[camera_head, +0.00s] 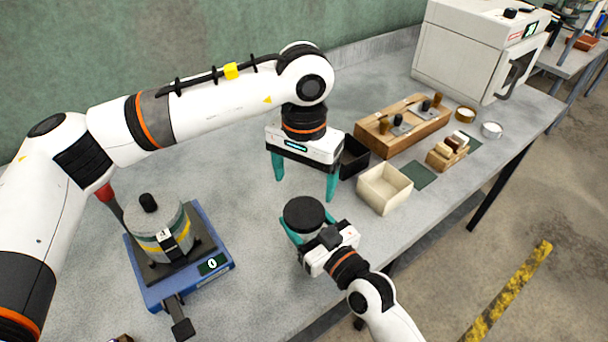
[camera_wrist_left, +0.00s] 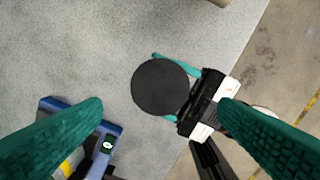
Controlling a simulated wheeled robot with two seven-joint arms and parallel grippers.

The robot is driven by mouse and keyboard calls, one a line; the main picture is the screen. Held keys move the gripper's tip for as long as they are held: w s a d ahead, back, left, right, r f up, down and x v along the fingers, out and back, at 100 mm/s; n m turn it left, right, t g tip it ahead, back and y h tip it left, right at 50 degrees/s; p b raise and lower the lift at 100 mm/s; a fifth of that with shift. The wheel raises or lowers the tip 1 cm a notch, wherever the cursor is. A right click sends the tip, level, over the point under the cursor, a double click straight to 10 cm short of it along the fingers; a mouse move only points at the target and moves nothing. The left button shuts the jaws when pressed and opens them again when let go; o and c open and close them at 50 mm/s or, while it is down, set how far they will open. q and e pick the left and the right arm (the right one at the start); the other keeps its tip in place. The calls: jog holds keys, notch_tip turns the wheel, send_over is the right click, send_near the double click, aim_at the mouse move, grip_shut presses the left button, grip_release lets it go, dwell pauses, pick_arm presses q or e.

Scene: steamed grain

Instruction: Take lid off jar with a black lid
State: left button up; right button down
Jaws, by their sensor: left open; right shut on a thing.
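The jar's round black lid (camera_head: 304,213) faces up near the table's front edge; the lid hides the jar's body. It also shows as a black disc in the left wrist view (camera_wrist_left: 160,87). My right gripper (camera_head: 308,228) is shut on the jar, its teal fingers on both sides below the lid. My left gripper (camera_head: 305,180) is open and empty, pointing down, behind and above the lid in the head view. In the left wrist view the lid lies between and beyond its two wide-apart fingers, with no contact seen.
A blue device (camera_head: 178,290) with a grey-and-yellow canister (camera_head: 160,238) stands at the left. A beige open box (camera_head: 384,189), a dark bin (camera_head: 353,157) and a wooden rack (camera_head: 403,126) stand at the right. A white oven (camera_head: 465,55) is at the back. The table between blue device and jar is clear.

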aim_at(304, 212)
pick_arm(q)
jog(key=shift+f+m, duration=0.3)
jog(key=shift+f, duration=0.2)
notch_tip(304, 212, down, 7)
